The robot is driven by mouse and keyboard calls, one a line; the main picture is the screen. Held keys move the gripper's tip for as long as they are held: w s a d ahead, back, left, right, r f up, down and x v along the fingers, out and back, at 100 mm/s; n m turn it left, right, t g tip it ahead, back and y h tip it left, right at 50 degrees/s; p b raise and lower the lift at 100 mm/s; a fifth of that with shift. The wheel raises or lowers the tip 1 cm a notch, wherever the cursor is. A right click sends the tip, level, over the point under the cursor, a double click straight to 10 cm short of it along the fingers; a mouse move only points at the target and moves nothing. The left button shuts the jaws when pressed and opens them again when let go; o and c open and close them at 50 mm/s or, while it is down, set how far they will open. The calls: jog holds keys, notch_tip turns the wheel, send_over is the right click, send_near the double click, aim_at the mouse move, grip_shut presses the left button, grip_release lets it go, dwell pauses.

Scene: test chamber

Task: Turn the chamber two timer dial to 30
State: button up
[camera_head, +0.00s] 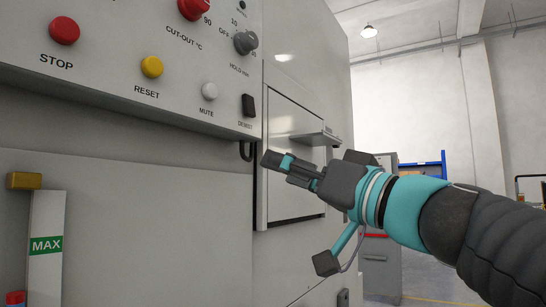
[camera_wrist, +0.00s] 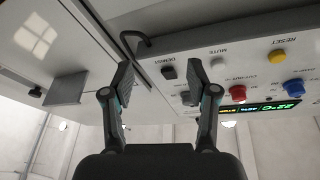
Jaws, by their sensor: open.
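A dark grey dial (camera_head: 245,42) marked HOLD MIN is on the upper right of the control panel in the head view, with 10, OFF and other marks around it. Its pointer setting is too small to read. In the wrist view, which is upside down, the dial (camera_wrist: 189,98) shows partly beside the right finger. No chamber number is legible. My gripper (camera_head: 284,167) is below and right of the dial, in front of the door, apart from the panel. In the wrist view my gripper (camera_wrist: 160,74) has its fingers spread, with nothing between them.
The panel also carries a red STOP button (camera_head: 64,30), yellow RESET (camera_head: 152,67), white MUTE (camera_head: 209,91), black DEMIST switch (camera_head: 248,105) and a red cut-out knob (camera_head: 192,8). A door handle (camera_head: 315,138) juts out near my gripper. A hook (camera_head: 246,150) hangs below the panel.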

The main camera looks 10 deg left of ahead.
aim_at(253, 43)
notch_tip(253, 43, up, 13)
jog(key=s+d+n+t+y+b, duration=0.1)
jog(key=d+n+y, duration=0.15)
jog(key=y, duration=0.25)
jog(key=shift+m+t, duration=0.3)
jog(key=shift+m, duration=0.05)
jog(key=p+x, duration=0.1)
jog(key=x, duration=0.3)
jog(key=p+x, duration=0.2)
jog(key=x, duration=0.2)
jog(key=p+x, duration=0.2)
jog(key=x, duration=0.3)
jog(key=shift+s+a+r, duration=0.1)
jog(key=shift+s+r, duration=0.1)
jog(key=shift+s, duration=0.05)
grip_shut()
